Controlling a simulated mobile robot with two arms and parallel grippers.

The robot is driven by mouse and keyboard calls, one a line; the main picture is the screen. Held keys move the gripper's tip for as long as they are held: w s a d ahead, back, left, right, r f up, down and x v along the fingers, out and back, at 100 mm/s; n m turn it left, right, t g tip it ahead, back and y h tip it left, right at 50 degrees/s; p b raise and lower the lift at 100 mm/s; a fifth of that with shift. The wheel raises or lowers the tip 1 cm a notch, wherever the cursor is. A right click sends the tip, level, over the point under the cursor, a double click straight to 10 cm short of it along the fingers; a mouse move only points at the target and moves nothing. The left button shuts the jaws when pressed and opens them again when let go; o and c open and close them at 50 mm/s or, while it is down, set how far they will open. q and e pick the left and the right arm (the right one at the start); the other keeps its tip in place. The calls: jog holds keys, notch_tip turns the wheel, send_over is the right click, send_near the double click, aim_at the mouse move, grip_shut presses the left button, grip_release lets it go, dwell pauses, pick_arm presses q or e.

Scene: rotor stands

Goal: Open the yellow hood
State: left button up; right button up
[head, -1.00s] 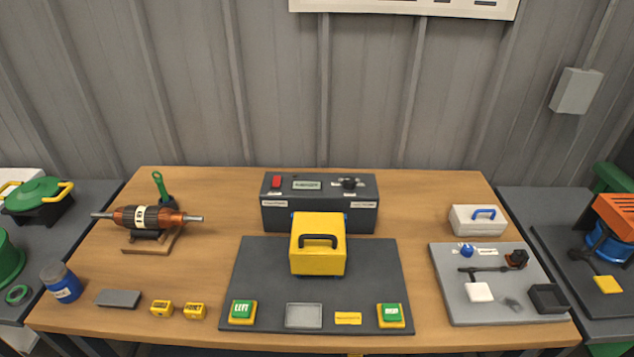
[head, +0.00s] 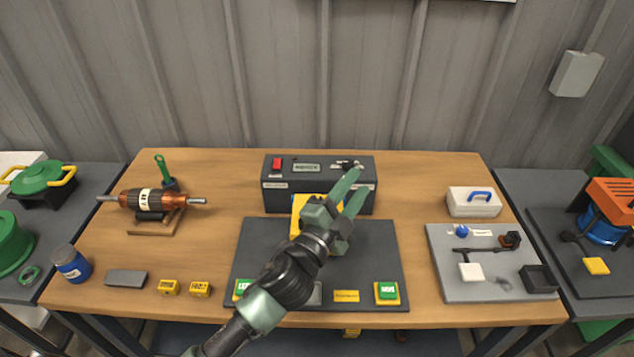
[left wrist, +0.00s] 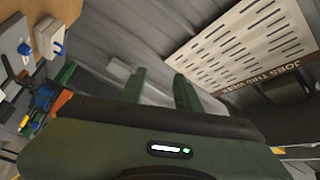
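The yellow hood (head: 300,206) stands on the dark mat (head: 380,240), in front of the dark control box (head: 275,201). My left arm covers most of it in the head view, and its black handle is hidden. My left gripper (head: 359,182) is raised in front of the hood and the box, its fingers pointing up and to the right. The fingers are apart with nothing between them, as the left wrist view (left wrist: 160,75) also shows. The hood does not show in the left wrist view. My right gripper is in neither view.
Green-topped buttons (head: 387,291) sit at the mat's front. A rotor (head: 150,200) on a wooden stand is at the left, with a blue jar (head: 72,266). At the right are a grey board (head: 440,270) with small parts and a white case (head: 473,203).

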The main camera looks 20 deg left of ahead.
pick_arm(q)
jog(key=s+d+r+m+g+h, duration=0.2)
jog(key=d+r+m+g+h, duration=0.2)
jog(key=d+r+m+h, duration=0.9)
jog(key=s+d+f+m+g, duration=0.45)
jog(key=f+m+g, duration=0.25)
jog(key=m+g, duration=0.6)
jog(key=w+a+f+m+g+y+p, duration=0.1)
jog(key=w+a+f+m+y, duration=0.3)
jog(key=a+f+m+y, duration=0.6)
jog(key=w+a+r+n+y, duration=0.1)
jog(key=w+a+r+y, duration=0.15)
jog(key=a+y, duration=1)
jog(key=a+f+h+b, duration=0.1)
jog(key=f+b, duration=0.1)
jog(key=f, duration=0.1)
jog(key=w+a+f+h+b, duration=0.1)
jog(key=f+b, duration=0.1)
jog(key=f, duration=0.2)
jog(key=w+a+f+h+b, duration=0.1)
jog(key=f+b, duration=0.1)
jog(key=f, duration=0.1)
jog(key=shift+a+f+h, duration=0.15)
jog(key=shift+f+h, duration=0.1)
jog(key=shift+h, duration=0.1)
